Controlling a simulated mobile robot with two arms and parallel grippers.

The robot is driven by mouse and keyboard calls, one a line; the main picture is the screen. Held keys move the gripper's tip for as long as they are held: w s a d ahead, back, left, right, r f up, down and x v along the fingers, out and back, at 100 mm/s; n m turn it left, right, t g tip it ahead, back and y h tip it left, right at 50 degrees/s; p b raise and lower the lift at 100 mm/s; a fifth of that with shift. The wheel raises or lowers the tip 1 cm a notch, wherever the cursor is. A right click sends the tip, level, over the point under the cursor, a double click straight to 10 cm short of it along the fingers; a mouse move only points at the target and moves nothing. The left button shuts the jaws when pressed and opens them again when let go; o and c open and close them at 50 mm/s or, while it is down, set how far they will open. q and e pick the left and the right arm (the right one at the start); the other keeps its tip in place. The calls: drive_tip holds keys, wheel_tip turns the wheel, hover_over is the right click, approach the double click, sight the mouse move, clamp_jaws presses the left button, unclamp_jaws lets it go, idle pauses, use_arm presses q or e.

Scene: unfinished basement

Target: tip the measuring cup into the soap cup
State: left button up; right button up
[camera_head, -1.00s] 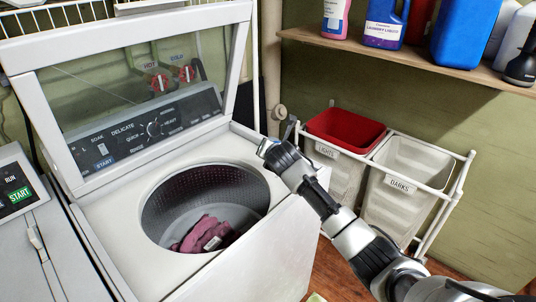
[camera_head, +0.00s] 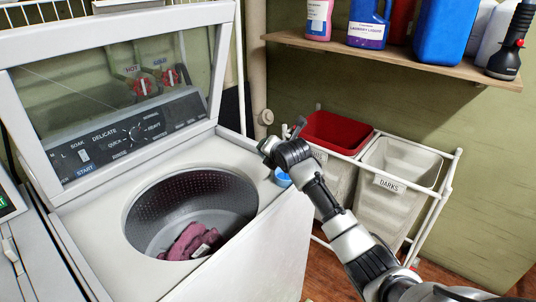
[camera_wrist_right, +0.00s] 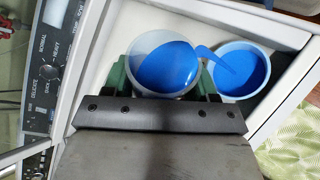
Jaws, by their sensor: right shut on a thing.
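My right gripper (camera_wrist_right: 164,84) is shut on the measuring cup (camera_wrist_right: 140,47), a translucent cup with blue liquid in it. A curved blue stream runs from the cup's right rim toward the soap cup (camera_wrist_right: 264,58), a pale blue cup beside it holding blue liquid. Both cups are over the washer's white top. In the head view, my right gripper (camera_head: 270,146) is at the washer's right edge, with the blue soap cup (camera_head: 283,179) partly showing just below it. My left gripper is not in view.
The washer (camera_head: 90,218) has its lid up and its drum (camera_head: 160,215) open, with a dark pink cloth (camera_head: 187,243) inside. Hampers (camera_head: 395,205) stand right of it. A shelf (camera_head: 400,62) with bottles is above them.

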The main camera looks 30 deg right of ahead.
drive_tip(key=shift+d+f+m+y+b, duration=0.3)
drive_tip(key=shift+f+m+y+b, duration=0.4)
drive_tip(key=shift+b, duration=0.8)
drive_tip(key=shift+s+r+m+t+y+b, duration=0.1)
drive_tip(key=shift+r+m+t+y+b, duration=0.25)
drive_tip(key=shift+m+b, duration=0.2)
drive_tip(key=shift+d+r+m+y, duration=0.1)
drive_tip(key=shift+r+m+y, duration=0.05)
drive_tip(key=shift+m+y, duration=0.1)
drive_tip(key=shift+d+r+m+t+y+b, duration=0.15)
drive_tip(key=shift+r+m+t+y+b, duration=0.15)
drive_tip(key=shift+m, duration=0.2)
drive_tip(key=shift+d+r+m+t+y+b, duration=0.15)
drive_tip(key=shift+m+y+b, duration=0.1)
drive_tip(key=shift+m+y, duration=0.2)
drive_tip(key=shift+d+r+m+y+b, duration=0.1)
drive_tip(key=shift+r+m+y+b, duration=0.15)
drive_tip(key=shift+m+b, duration=0.25)
drive_tip(key=shift+s+d+r+m+t+y+b, duration=0.1)
drive_tip(key=shift+d+r+m+t+y+b, duration=0.25)
drive_tip(key=shift+m+b, duration=0.45)
drive_tip(key=shift+s+d+r+m+t+y+b, duration=0.15)
drive_tip(key=shift+m+t+y+b, duration=0.3)
drive_tip(key=shift+b, duration=0.55)
drive_tip(key=shift+w, duration=0.1)
drive_tip(key=shift+r, duration=0.1)
